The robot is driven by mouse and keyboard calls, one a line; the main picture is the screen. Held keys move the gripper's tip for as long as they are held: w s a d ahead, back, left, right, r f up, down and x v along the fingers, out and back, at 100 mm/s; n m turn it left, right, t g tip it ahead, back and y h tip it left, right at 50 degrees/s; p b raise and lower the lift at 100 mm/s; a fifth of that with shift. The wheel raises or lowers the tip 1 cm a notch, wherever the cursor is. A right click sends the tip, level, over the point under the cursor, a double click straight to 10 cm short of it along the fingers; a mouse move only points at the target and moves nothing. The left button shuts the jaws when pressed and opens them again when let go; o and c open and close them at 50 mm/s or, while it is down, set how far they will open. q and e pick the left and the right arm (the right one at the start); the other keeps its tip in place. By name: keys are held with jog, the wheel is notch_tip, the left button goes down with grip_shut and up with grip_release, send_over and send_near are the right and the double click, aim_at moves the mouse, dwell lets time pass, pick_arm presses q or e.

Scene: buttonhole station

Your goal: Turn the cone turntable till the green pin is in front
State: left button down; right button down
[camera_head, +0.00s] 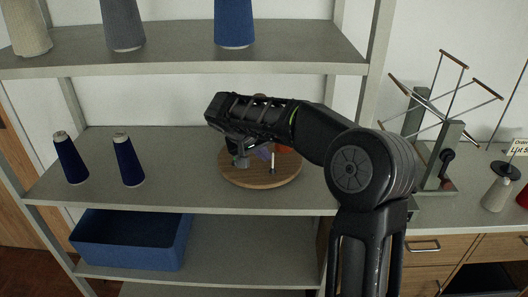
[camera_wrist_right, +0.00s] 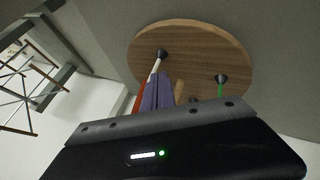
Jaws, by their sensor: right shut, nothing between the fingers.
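The cone turntable (camera_head: 262,182) is a round wooden disc on the middle shelf; it also fills the upper part of the right wrist view (camera_wrist_right: 195,38). A white pin (camera_head: 273,163) stands near its front edge in the head view. The green pin (camera_wrist_right: 220,86) shows in the right wrist view, on a dark foot; in the head view I cannot make it out behind my arm. A purple cone (camera_wrist_right: 157,95) and a red one (camera_wrist_right: 139,100) are on the disc, partly hidden. My right gripper (camera_head: 239,161) is shut and empty, low over the disc's left part; contact cannot be told.
Two dark blue cones (camera_head: 70,160) (camera_head: 129,162) stand left on the same shelf (camera_head: 100,200). A blue bin (camera_head: 130,240) is below. The upper shelf (camera_head: 180,52) with more cones hangs above my arm. A yarn winder (camera_head: 440,165) stands on the right counter.

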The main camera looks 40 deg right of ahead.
aim_at(289, 163)
jog(key=shift+s+d+b, duration=0.15)
jog(key=shift+d+b, duration=0.05)
jog(key=shift+b, duration=0.1)
dwell(0.4)
jog(key=shift+s+d+f+n+t, duration=0.1)
jog(key=shift+d+n+t, duration=0.15)
jog(key=shift+n, duration=0.25)
jog(key=shift+s+d+n+t+y+b, duration=0.2)
jog(key=shift+d+n+t+y+b, duration=0.25)
jog(key=shift+n+b, duration=0.2)
jog(key=shift+s+d+n+t+y, duration=0.15)
jog(key=shift+d+n+t+y, duration=0.3)
jog(key=shift+d+n, duration=0.4)
jog(key=shift+d+r+n+t+y+p, duration=0.2)
jog(key=shift+d+n+t+y+p, duration=0.2)
jog(key=shift+d+n, duration=0.5)
jog(key=shift+d+n+t+y+p, duration=0.4)
jog(key=shift+d+n+p, duration=0.15)
jog(key=shift+n, duration=0.35)
jog(key=shift+w+d+f, duration=0.1)
jog(key=shift+w+d, duration=0.1)
jog(key=shift+d, duration=0.3)
jog(key=shift+w+d, duration=0.2)
jog(key=shift+d, duration=0.3)
jog(key=shift+w+d+p, duration=0.35)
jog(key=shift+d, duration=0.25)
